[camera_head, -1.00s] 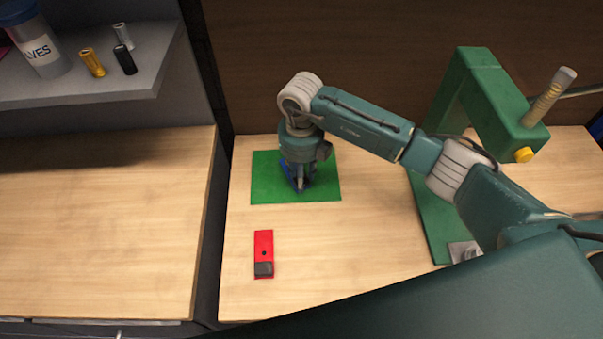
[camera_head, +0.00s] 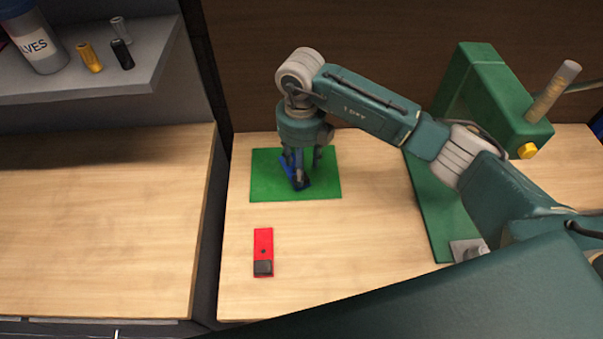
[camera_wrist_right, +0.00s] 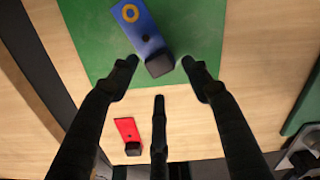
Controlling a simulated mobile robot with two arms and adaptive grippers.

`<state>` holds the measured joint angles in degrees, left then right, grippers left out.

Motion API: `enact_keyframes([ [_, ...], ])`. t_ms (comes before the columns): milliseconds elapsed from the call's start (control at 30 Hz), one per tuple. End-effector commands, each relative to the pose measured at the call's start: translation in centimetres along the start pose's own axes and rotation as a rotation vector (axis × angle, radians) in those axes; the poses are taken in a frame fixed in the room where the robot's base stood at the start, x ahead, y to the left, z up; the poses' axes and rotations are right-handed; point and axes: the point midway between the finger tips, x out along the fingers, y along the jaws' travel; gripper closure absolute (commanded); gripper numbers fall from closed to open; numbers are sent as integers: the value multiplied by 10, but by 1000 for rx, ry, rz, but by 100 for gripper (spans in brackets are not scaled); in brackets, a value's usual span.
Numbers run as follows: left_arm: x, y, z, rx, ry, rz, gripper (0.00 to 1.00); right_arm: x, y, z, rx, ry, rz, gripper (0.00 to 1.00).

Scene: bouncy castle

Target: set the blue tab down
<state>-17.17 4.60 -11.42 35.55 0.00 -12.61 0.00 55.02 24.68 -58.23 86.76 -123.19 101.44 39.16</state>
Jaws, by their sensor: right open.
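The blue tab (camera_wrist_right: 139,25) lies on the green mat (camera_wrist_right: 90,35) in the right wrist view. It has a yellow ring at one end and a dark block at the other. In the head view the blue tab (camera_head: 287,166) is partly hidden by my right gripper (camera_head: 304,172). My right gripper, also in the right wrist view (camera_wrist_right: 160,85), is open, its fingers spread apart around the dark end of the tab. I cannot tell whether any finger still touches it. My left gripper is not in view.
A red tab (camera_head: 263,252) with a dark end lies on the wooden table in front of the mat. A green press-like frame (camera_head: 485,95) with a handle stands to the right. A grey shelf (camera_head: 95,87) with small cylinders is at upper left. Bare table lies between.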

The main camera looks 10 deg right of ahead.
Motion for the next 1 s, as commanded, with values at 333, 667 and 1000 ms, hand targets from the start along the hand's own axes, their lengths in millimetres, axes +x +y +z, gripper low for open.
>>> enact_keyframes([
  [333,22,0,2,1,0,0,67,-66,0,1,1,-3,0,52],
  [667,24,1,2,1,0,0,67,-82,0,0,1,0,0,52],
  [1000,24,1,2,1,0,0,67,-81,0,0,1,1,0,52],
])
